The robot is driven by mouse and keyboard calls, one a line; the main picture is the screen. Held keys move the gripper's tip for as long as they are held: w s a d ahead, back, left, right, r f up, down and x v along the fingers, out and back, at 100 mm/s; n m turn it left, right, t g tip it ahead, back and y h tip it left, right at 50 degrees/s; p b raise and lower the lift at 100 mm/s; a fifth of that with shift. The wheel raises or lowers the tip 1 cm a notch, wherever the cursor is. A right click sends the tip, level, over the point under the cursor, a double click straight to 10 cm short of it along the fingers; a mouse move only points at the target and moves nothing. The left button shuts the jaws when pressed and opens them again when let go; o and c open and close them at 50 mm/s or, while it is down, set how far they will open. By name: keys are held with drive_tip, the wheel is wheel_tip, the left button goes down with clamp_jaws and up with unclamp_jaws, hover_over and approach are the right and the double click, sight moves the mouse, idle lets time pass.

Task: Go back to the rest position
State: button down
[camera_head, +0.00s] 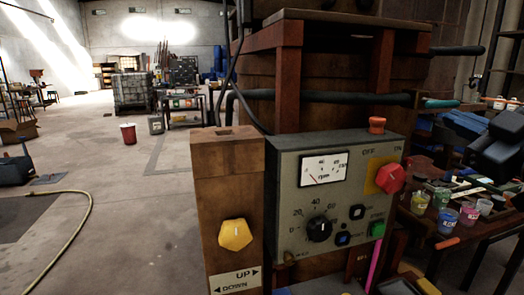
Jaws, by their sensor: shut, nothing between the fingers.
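My gripper cannot be made out in the head view. A dark blocky shape (492,152) at the right edge is too dark to identify. A grey control panel (290,215) stands close in front, with a dial gauge (323,170), a black knob (319,229), a red rotary switch (390,178) below "OFF" and "ON", a green button (377,229) and blue-black buttons. An orange-red button (377,124) sits on its top.
A wooden vat (345,65) with a dark pipe (330,98) rises behind the panel. A cluttered table with small paint cups (447,219) is at the right. The floor (125,205) at the left is mostly open, with a yellow hose (82,220) and a red bucket (129,134).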

drive_tip(key=s+a+f+m+g+h, duration=0.1)
drive_tip(key=s+a+f+m, duration=0.3)
drive_tip(key=f, duration=0.5)
drive_tip(key=s+a+f+m+h, duration=0.2)
drive_tip(key=s+f, duration=0.4)
drive_tip(key=f, duration=0.3)
drive_tip(key=s+a+f+m+g+h, duration=0.1)
drive_tip(key=s+a+f+m, duration=0.2)
drive_tip(key=s+f, duration=0.35)
drive_tip(key=s+a+f+g, duration=0.1)
drive_tip(key=s+a+f, duration=0.1)
drive_tip(key=s, duration=1)
drive_tip(key=s+a+f+g+y, duration=0.1)
drive_tip(key=s+a+f, duration=0.2)
drive_tip(key=s, duration=1)
drive_tip(key=shift+s+f+g+y, duration=0.2)
drive_tip(key=shift+f+g+y, duration=0.1)
drive_tip(key=shift+f, duration=0.25)
drive_tip(key=c, duration=1.8)
unclamp_jaws()
